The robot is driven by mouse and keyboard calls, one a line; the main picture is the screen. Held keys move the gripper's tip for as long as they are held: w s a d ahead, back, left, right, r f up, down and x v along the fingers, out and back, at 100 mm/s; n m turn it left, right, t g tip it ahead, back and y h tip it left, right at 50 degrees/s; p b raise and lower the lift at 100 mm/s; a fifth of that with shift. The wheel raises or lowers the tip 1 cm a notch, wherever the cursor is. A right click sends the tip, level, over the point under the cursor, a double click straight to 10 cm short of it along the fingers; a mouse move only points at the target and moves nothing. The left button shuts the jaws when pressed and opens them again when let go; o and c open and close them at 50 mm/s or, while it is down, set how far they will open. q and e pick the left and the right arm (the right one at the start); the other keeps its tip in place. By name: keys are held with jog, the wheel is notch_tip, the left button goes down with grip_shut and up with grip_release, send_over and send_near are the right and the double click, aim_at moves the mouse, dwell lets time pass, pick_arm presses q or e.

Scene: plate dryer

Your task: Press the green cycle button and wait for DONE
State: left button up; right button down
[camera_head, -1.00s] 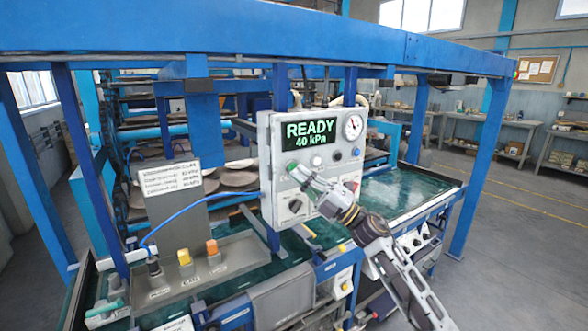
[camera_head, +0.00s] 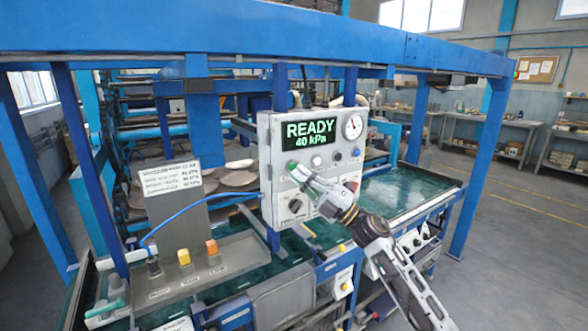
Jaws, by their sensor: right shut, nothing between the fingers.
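A grey control panel (camera_head: 270,165) hangs on a blue post in the middle of the head view. Its display (camera_head: 310,134) reads READY and 40 kPa in green. The green button (camera_head: 292,166) shows at the panel's left, just beyond the tips of my right gripper. My right gripper (camera_head: 300,172) is shut and empty, its fingertips close to the green button; I cannot tell whether they touch it. Its arm comes in from the lower right. My left gripper is not in view.
The panel also bears a round gauge (camera_head: 353,127), a black knob (camera_head: 295,205) and a red button (camera_head: 351,186). A blue frame beam (camera_head: 250,45) crosses above.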

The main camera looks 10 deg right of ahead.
jog(key=shift+w+a, duration=0.3)
jog(key=shift+w, duration=0.5)
dwell(1.4)
jog(key=shift+s, duration=0.1)
dwell(0.4)
jog(key=shift+s+d, duration=0.25)
jog(key=shift+s, duration=0.45)
jog(key=shift+s, duration=0.1)
